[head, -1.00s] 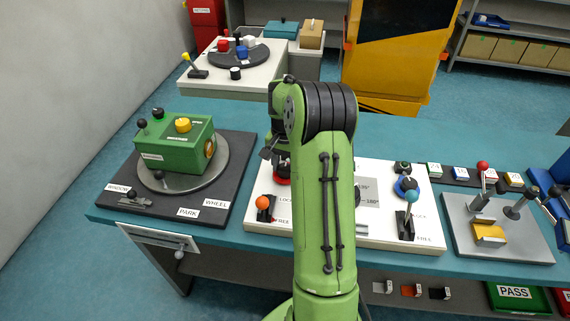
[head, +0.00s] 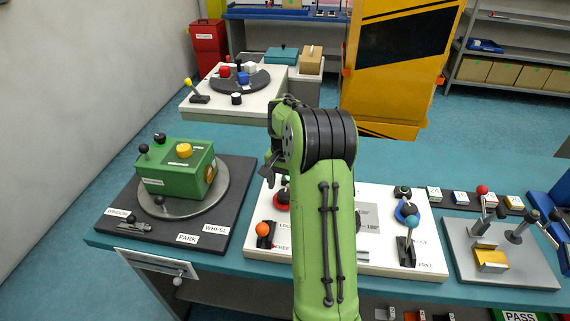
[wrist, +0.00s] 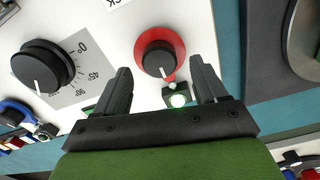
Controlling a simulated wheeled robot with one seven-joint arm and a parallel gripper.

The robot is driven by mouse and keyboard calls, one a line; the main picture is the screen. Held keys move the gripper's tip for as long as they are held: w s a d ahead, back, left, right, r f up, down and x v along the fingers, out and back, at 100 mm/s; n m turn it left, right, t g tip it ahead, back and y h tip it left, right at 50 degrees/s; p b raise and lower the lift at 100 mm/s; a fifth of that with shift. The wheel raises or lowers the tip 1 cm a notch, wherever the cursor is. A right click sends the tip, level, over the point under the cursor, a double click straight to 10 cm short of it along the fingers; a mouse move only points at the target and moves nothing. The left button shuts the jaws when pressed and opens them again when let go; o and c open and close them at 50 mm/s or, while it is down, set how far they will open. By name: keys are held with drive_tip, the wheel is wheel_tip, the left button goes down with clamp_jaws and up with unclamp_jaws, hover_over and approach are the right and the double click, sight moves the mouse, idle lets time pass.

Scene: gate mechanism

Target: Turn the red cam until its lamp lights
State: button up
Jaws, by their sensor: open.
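The red cam (wrist: 177,42) is a red disc with a black knob (wrist: 157,57) and a white pointer line, mounted on a white panel (wrist: 113,37). In the head view the red cam (head: 282,201) is partly hidden by my arm. Its lamp (wrist: 178,100) sits beside it, close to my fingers, and glows bright white-green. My gripper (wrist: 160,68) is open, with one finger on each side of the knob in the picture. The fingers look apart from the knob and hold nothing. In the head view my gripper (head: 268,172) is above the panel.
A black dial (wrist: 42,65) with degree marks is on the same panel. An orange-ball lever (head: 263,229) stands in front of the red cam. A blue cam (head: 405,212) and a blue-ball lever (head: 410,222) are at right. A green box (head: 175,170) is at left.

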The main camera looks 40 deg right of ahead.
sight(285, 192)
wheel_tip(285, 192, up, 13)
drive_tip(key=p, duration=0.3)
idle(0.4)
drive_tip(key=s+a+r+n+t, duration=0.1)
drive_tip(key=s+a+r+n, duration=0.15)
drive_tip(key=a, duration=0.35)
drive_tip(key=s+a+r+n+t+h, duration=0.1)
drive_tip(key=s+a+r+n, duration=0.15)
drive_tip(key=a, duration=0.35)
drive_tip(key=s+a+r+n+t, duration=0.1)
drive_tip(key=s+a+r+n, duration=0.15)
drive_tip(key=a, duration=0.25)
drive_tip(key=s+a+f+n+t, duration=0.1)
drive_tip(key=s+a+n, duration=0.1)
drive_tip(key=s+a, duration=0.2)
drive_tip(key=s+a+f+n+t+y, duration=0.1)
drive_tip(key=s+a+f+n, duration=0.1)
drive_tip(key=s+a, duration=0.3)
drive_tip(key=s+n, duration=0.1)
drive_tip(key=s, duration=0.2)
drive_tip(key=shift+s+a+f+t, duration=0.15)
drive_tip(key=shift+s+a+t, duration=0.05)
drive_tip(key=shift+s+t, duration=0.1)
